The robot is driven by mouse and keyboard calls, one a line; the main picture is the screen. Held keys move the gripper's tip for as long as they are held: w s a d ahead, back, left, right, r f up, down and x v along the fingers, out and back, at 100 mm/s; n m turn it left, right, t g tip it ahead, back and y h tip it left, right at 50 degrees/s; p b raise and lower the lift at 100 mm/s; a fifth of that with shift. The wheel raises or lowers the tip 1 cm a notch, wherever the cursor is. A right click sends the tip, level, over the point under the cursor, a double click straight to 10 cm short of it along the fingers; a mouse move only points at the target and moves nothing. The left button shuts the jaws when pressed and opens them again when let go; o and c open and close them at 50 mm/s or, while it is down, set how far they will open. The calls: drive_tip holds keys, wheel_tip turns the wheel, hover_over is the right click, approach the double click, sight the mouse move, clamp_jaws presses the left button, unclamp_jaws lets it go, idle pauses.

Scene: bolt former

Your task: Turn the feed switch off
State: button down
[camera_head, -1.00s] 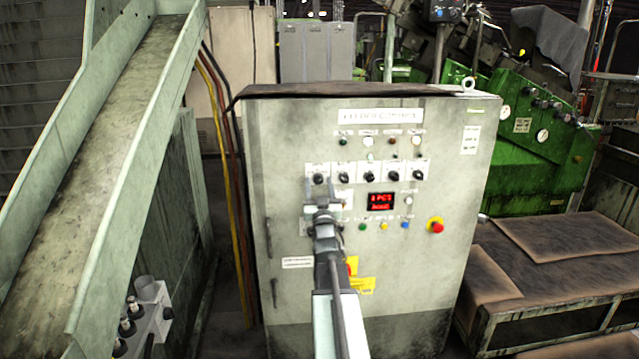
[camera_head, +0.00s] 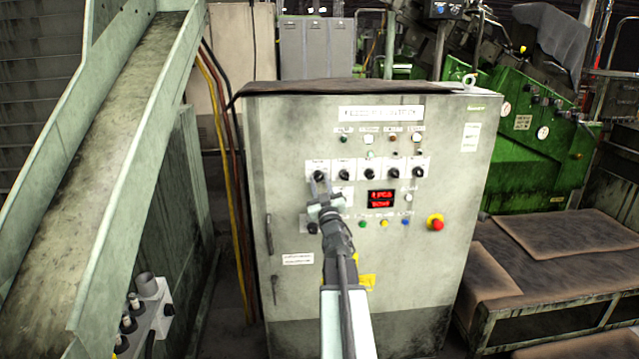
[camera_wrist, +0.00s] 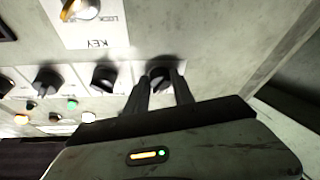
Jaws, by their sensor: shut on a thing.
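A row of several black rotary switches on white plates runs across the grey control cabinet (camera_head: 270,150). The leftmost switch (camera_head: 318,175) is at my gripper (camera_head: 321,186). In the wrist view, which shows the panel upside down, this switch (camera_wrist: 158,72) is the rightmost of the row. The two fingers of my gripper (camera_wrist: 161,84) stand on either side of its knob and are shut on it. The fingers partly hide the knob, so its pointer angle cannot be read. The small labels over the switches are too blurred to tell which says feed.
A red display (camera_head: 381,198) and a red emergency button (camera_head: 435,222) are right of my arm. A key switch (camera_wrist: 80,8) shows in the wrist view. A sloping chute (camera_head: 110,130) stands left of the cabinet. A low bench (camera_head: 555,240) is at the right.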

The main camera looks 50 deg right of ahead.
drive_tip(key=n+y, duration=0.1)
drive_tip(key=n, duration=0.1)
drive_tip(key=n+y+p, duration=0.1)
drive_tip(key=n, duration=0.2)
drive_tip(key=shift+s+d+r+n+t+y, duration=0.2)
drive_tip(key=shift+r+n+t+y, duration=0.1)
drive_tip(key=shift+y, duration=0.1)
drive_tip(key=shift+n+y+p, duration=0.6)
drive_tip(key=shift+n+p, duration=0.05)
drive_tip(key=shift+n, duration=0.55)
drive_tip(key=shift+f+n, duration=0.1)
drive_tip(key=shift+n, duration=0.2)
drive_tip(key=c, duration=1.1)
unclamp_jaws()
drive_tip(key=b+v, duration=0.2)
drive_tip(key=v, duration=0.5)
drive_tip(key=shift+s+a+f, duration=0.15)
drive_tip(key=shift+s+f, duration=0.05)
drive_tip(key=shift+s, duration=0.1)
